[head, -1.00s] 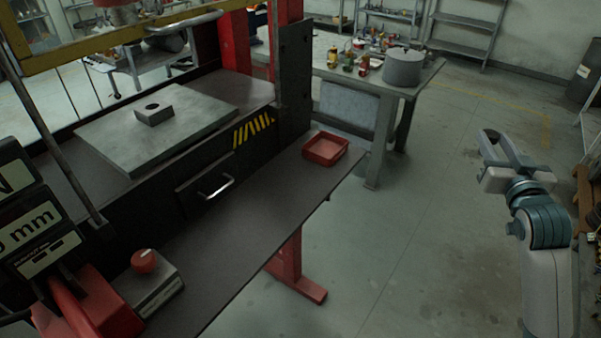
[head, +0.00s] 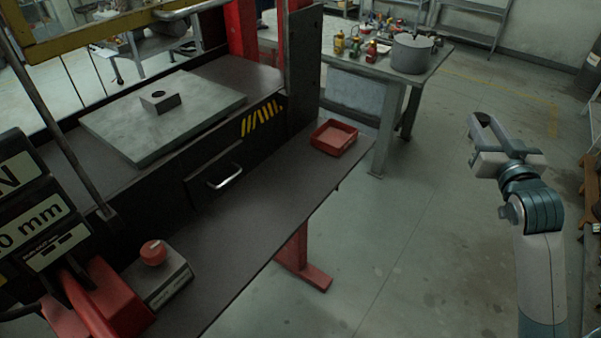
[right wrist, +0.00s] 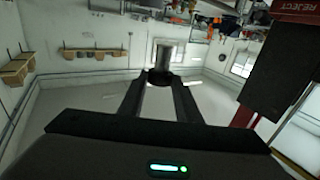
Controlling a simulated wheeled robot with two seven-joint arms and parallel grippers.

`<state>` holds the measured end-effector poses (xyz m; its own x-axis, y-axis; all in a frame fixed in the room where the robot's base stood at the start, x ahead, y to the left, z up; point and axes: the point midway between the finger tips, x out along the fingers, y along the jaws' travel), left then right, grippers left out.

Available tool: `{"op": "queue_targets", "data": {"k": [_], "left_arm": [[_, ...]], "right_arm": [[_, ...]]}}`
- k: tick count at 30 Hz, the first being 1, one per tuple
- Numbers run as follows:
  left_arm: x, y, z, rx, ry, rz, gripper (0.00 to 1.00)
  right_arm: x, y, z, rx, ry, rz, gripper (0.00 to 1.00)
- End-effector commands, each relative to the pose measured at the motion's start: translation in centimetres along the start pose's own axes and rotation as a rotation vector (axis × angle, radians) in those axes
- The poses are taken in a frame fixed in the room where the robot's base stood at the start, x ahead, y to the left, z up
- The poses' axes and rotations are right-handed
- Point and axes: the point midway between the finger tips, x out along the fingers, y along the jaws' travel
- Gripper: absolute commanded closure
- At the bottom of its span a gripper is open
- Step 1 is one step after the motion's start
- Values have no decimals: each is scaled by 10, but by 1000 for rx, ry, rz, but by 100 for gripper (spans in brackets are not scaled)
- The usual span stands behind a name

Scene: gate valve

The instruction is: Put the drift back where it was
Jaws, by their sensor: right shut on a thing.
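My right gripper (head: 482,122) is raised over open floor at the right of the head view, away from the bench. In the right wrist view its two fingers (right wrist: 161,85) close on the drift (right wrist: 162,54), a short grey metal cylinder with a darker end between the fingertips. In the head view I cannot make the drift out. A small block with a round hole (head: 160,101) sits on the grey plate (head: 200,118) of the press. My left gripper is not in view.
The dark bench ledge (head: 250,220) is mostly clear. It carries a red tray (head: 333,138) and a box with a red knob (head: 153,252). A drawer handle (head: 224,178) juts out. A table with a grey pot (head: 411,54) and bottles stands behind. Floor between is free.

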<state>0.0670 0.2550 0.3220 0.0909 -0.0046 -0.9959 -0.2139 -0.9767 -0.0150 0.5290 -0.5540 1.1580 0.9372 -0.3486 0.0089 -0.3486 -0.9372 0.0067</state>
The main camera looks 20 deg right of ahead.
Motion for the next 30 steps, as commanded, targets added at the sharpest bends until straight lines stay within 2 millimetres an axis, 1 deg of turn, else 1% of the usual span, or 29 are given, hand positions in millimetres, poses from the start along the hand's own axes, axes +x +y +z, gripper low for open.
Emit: {"op": "queue_targets", "data": {"k": [1, 2, 5, 6, 8, 9, 11, 12, 15, 18, 21, 24, 27, 30], "left_arm": [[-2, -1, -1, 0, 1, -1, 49], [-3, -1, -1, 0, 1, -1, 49], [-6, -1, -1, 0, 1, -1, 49], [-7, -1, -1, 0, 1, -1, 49], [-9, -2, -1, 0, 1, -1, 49], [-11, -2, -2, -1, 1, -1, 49], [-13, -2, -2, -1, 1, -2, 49], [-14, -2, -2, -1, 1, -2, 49], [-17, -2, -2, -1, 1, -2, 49], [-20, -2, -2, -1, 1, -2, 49], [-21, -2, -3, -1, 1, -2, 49], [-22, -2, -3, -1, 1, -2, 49], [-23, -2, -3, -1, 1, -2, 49], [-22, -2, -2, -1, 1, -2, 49]], "right_arm": [[2, -14, -3, -4, 5, -30, 100], [2, -22, -4, -5, 7, -50, 100], [4, -59, -5, -10, 14, -132, 100], [3, -76, -5, -12, 17, -170, 100], [2, -102, -5, -14, 20, -230, 100], [-1, -120, -5, -15, 22, -272, 100], [-6, -148, -3, -15, 22, -337, 100], [-10, -166, -2, -14, 23, -380, 100], [-23, -207, 3, -11, 19, -482, 100], [-38, -241, 8, -6, 12, -569, 100], [-51, -266, 14, 2, 5, -635, 100], [-60, -280, 17, 5, -1, -676, 100], [-65, -288, 19, 8, -4, -697, 100], [-66, -289, 20, 9, -4, -702, 100]]}}
